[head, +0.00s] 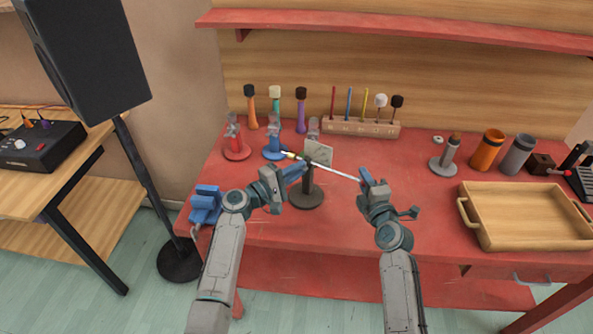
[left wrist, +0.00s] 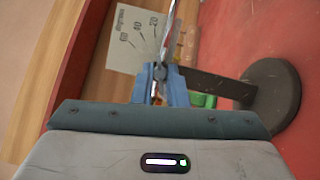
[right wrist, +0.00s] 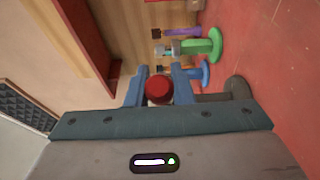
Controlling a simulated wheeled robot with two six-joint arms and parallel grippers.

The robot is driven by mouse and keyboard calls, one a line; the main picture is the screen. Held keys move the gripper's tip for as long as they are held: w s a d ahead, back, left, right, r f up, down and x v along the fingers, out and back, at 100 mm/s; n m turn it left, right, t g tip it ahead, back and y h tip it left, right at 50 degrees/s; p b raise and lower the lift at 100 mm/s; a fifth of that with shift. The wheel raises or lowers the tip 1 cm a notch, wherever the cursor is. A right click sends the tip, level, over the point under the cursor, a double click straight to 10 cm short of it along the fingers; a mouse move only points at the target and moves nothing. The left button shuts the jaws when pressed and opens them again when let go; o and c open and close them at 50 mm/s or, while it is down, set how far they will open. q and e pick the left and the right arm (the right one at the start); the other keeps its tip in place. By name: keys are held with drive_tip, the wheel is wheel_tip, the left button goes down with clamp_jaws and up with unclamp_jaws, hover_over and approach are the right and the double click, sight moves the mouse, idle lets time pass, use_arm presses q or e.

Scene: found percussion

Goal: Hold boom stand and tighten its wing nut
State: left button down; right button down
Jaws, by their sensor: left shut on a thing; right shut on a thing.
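The boom stand (head: 306,196) stands upright on the red table, with a dark round base and post. The base also shows in the left wrist view (left wrist: 272,98). Its thin pale boom (head: 335,173) slopes down to the right. My left gripper (head: 303,168) is at the top of the post, shut on a small dark piece at the pivot (left wrist: 158,72), which looks like the wing nut; its shape is mostly hidden by the fingers. My right gripper (head: 364,179) is shut on the boom's right end, where a round red tip (right wrist: 158,90) shows between the fingers.
A degree card (head: 320,151) stands close behind the pivot. Red (head: 236,150) and blue (head: 273,148) stands are behind left. A mallet rack (head: 360,128) is at the back. A wooden tray (head: 530,228) is at right. Blue clamp-like thing (head: 206,204) sits at the left edge.

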use_arm(q)
drive_tip(key=c, duration=1.6)
unclamp_jaws()
drive_tip(key=v, duration=1.2)
drive_tip(key=shift+d, duration=0.1)
